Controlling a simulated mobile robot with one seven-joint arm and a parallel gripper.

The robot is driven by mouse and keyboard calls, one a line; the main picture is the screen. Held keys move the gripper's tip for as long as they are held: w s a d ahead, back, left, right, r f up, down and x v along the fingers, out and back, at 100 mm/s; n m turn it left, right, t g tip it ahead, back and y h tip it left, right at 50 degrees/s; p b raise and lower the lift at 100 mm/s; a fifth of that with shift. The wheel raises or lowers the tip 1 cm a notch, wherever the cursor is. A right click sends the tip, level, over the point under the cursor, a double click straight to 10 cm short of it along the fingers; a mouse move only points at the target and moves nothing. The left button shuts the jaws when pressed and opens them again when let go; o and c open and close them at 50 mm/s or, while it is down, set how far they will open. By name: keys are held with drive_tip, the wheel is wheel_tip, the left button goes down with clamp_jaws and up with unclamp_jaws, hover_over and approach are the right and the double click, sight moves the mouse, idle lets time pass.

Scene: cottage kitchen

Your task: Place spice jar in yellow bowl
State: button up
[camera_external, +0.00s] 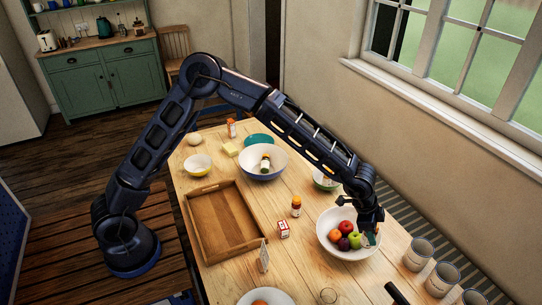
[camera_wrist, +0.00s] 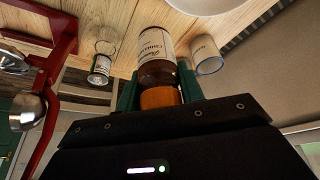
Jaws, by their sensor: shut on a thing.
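My gripper (camera_external: 370,238) is over the right side of a white bowl of fruit in the external view. In the wrist view its green fingers (camera_wrist: 158,92) are shut on the orange-brown cap of a spice jar (camera_wrist: 157,48), a brown glass jar with a pale printed label. In the external view the held jar is mostly hidden by my gripper. The yellow bowl (camera_external: 198,165), small and pale inside, stands at the far left of the table, well away from my gripper. I cannot see it for certain in the wrist view.
The fruit bowl (camera_external: 327,243) is beneath my gripper. Several mugs (camera_external: 418,253) stand to its right. A wooden tray (camera_external: 190,222), another small jar (camera_external: 296,206), a red-and-white box (camera_external: 283,229) and a large bowl holding a bottle (camera_external: 280,172) stand on the table (camera_external: 250,215) toward the left.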

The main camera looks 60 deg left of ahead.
drive_tip(key=w+a+r+n+t, duration=0.1)
drive_tip(key=a+n, duration=0.1)
drive_tip(key=a, duration=1)
drive_tip(key=w+a+r+n, duration=0.1)
drive_tip(key=w+a, duration=0.1)
drive_tip(key=a, duration=1)
drive_tip(key=s+a+n+y, duration=0.1)
drive_tip(key=s+a+n, duration=0.15)
drive_tip(key=a, duration=0.95)
drive_tip(key=s+a+n+y, duration=0.1)
drive_tip(key=s+a, duration=0.2)
drive_tip(key=a, duration=0.9)
drive_tip(key=n+y, duration=0.4)
drive_tip(key=n, duration=0.5)
hover_over(199, 161)
drive_tip(key=d, duration=0.5)
wheel_tip(199, 161, down, 2)
drive_tip(key=shift+s+d+f, duration=0.1)
drive_tip(key=shift+s+f, duration=0.05)
drive_tip(key=shift+f, duration=3.05)
drive_tip(key=shift+s+d+f, duration=0.1)
drive_tip(key=shift+f, duration=3.1)
drive_tip(key=shift+s+f, duration=0.15)
drive_tip(key=shift+f, duration=3.05)
drive_tip(key=shift+f, duration=0.15)
